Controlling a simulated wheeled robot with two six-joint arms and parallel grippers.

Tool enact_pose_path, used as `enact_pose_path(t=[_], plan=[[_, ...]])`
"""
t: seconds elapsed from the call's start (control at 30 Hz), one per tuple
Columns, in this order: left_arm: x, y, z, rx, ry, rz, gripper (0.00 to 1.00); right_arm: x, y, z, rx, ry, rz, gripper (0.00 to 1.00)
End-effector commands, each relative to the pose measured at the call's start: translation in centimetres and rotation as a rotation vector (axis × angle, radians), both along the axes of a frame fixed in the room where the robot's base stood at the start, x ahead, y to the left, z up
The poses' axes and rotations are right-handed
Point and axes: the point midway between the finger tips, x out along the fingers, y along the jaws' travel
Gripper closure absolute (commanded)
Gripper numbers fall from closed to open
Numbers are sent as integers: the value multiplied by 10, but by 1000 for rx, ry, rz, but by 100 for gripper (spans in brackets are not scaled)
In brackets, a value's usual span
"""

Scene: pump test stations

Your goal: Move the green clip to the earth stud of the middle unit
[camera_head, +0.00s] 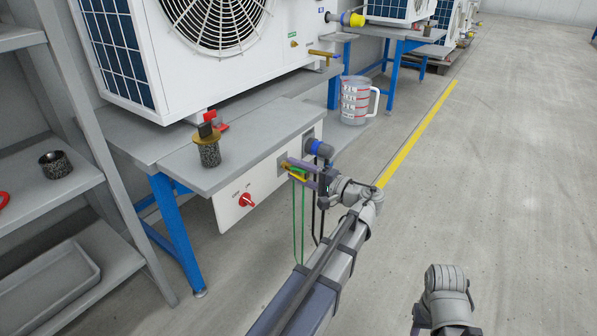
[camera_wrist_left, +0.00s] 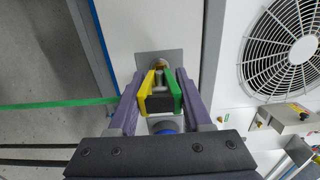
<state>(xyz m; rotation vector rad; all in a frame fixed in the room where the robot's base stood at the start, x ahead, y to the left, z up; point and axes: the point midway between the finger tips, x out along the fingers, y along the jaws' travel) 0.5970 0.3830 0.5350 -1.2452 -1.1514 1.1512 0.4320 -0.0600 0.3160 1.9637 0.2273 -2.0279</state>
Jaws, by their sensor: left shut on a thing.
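My left gripper (camera_head: 297,169) is shut on the green clip (camera_head: 300,174) at the front panel of the nearest bench. In the left wrist view the clip (camera_wrist_left: 173,92), green on one side and yellow on the other, lies between my two purple-grey fingers. Its jaws point at a grey plate (camera_wrist_left: 146,61) on the panel. A brass and silver stud (camera_wrist_left: 159,66) shows between the jaws. I cannot tell whether the clip grips it. A green cable (camera_head: 303,222) hangs from the clip. My right arm shows at the bottom right of the head view; its fingers are out of frame.
A blue round connector (camera_head: 319,148) sits beside the clip, with a red switch (camera_head: 246,199) to its left. A fan unit (camera_head: 205,45) stands on the bench above. A measuring jug (camera_head: 356,100) is behind. Open floor (camera_head: 480,170) lies to the right, a shelf rack (camera_head: 45,165) left.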

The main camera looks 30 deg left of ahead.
Motion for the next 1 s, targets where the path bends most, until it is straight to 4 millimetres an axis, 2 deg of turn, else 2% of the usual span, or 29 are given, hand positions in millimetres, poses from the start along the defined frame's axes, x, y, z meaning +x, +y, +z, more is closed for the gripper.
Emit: enact_pose_path(t=[0.03, 0.27, 0.7, 1.0], plan=[[0, 0, 0, 0, 0, 0, 75, 0, 0, 0, 0, 0, 0, 50], [0, 0, 0, 0, 0, 0, 100, 0, 0, 0, 0, 0, 0, 50], [0, 0, 0, 0, 0, 0, 100, 0, 0, 0, 0, 0, 0, 50], [0, -11, 0, 0, 0, -1, 100, 0, 0, 0, 0, 0, 0, 50]])
